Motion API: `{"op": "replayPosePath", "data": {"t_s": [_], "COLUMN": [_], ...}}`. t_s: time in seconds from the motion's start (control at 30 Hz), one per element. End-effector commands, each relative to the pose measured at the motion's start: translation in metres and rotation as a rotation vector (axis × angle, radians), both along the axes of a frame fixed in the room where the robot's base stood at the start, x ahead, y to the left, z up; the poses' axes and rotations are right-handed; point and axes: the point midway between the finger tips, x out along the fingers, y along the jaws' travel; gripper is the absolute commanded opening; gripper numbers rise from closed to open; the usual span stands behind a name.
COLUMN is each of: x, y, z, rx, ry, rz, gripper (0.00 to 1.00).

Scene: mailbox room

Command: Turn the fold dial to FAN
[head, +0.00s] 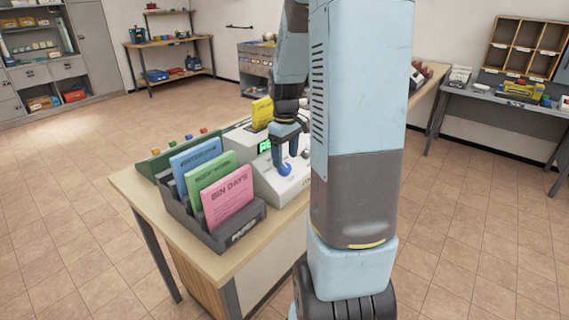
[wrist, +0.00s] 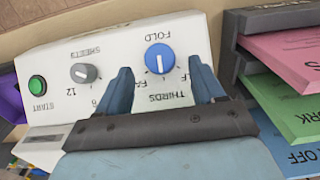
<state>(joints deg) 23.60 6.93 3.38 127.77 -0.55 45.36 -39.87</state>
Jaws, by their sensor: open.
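The blue fold dial (wrist: 160,58) is on the white panel of the folding machine (wrist: 135,30), under the word FOLD. The wrist view shows the panel upside down. The dial's white line appears to point toward THIRDS. The FAN label (wrist: 96,101) is partly hidden behind a finger; the label on the other side is also partly covered. My gripper (wrist: 162,72) is open, with one finger on each side of the dial in that view and gaps between. In the head view my gripper (head: 289,140) is just above the dial (head: 285,169).
The panel also has a grey SHEETS knob (wrist: 84,73) and a green START button (wrist: 37,86). A dark rack (head: 228,237) with blue, green and pink papers stands close beside the machine. A yellow pad (head: 262,113) stands behind it. Open floor surrounds the table.

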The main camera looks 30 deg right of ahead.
Motion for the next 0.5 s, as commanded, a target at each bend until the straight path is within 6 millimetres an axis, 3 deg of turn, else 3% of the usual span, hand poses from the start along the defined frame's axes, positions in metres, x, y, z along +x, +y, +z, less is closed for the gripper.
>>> {"op": "replayPosePath", "data": {"t_s": [0.2,0.5], "x": [0.0,0.0], "y": [0.0,0.0], "z": [-0.025,-0.032], "rx": [0.0,-0.001], "ry": [0.002,-0.001], "rz": [-0.001,-0.001], "gripper": [0.68,0.68]}}
